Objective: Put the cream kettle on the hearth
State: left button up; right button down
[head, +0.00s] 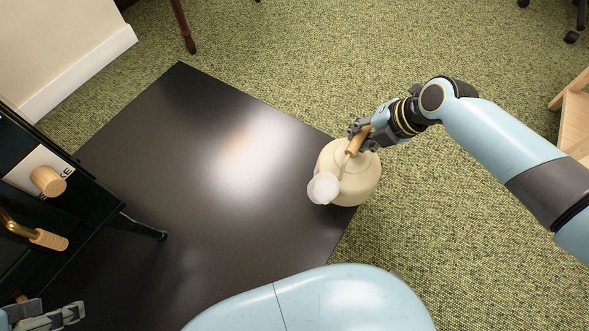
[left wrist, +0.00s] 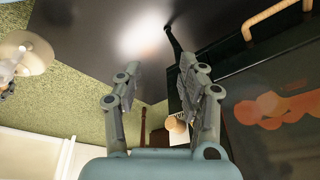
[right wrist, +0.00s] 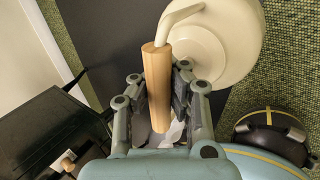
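The cream kettle (head: 357,181) has a wooden handle and a pale, whitish round part at its lower left in the head view. It is at the right edge of the black hearth (head: 170,125), partly overhanging the carpet side. My right gripper (head: 358,138) is shut on the kettle's wooden handle (right wrist: 157,85); the cream body (right wrist: 222,45) shows beyond the fingers in the right wrist view. I cannot tell whether the kettle's base touches the hearth. My left gripper (left wrist: 163,80) is open and empty, by the stove at the lower left of the head view (head: 60,318).
A dark stove (head: 70,205) with a wooden knob (head: 47,181) and a coil-handled lever stands on the hearth's left side, one leg (head: 145,228) showing. The hearth's middle is bare. Green carpet (head: 270,60) surrounds it. A wooden piece of furniture (head: 575,120) is at right.

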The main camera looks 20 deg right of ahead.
jog(key=w+a+f+b, duration=0.3)
jog(key=w+a+f, duration=0.1)
jog(key=shift+w, duration=0.25)
pick_arm(q)
notch_tip(320, 180, down, 9)
jog(key=w+t+b, duration=0.2)
jog(key=t+b, duration=0.1)
jog(key=t, duration=0.4)
jog(key=w+d+r+m+t+h+b, duration=0.1)
jog(key=w+r+t+b, duration=0.2)
jog(key=w+r+t, duration=0.4)
notch_tip(320, 180, up, 4)
jog(key=shift+w+d+f+h, duration=0.15)
jog(key=shift+w+d+h, duration=0.1)
jog(key=shift+d+h, duration=0.15)
pick_arm(e)
jog(key=x, duration=0.9)
jog(key=shift+w+a+r, duration=0.25)
jog(key=shift+w+r, duration=0.05)
pick_arm(q)
jog(key=shift+w+r, duration=0.1)
jog(key=shift+r, duration=0.15)
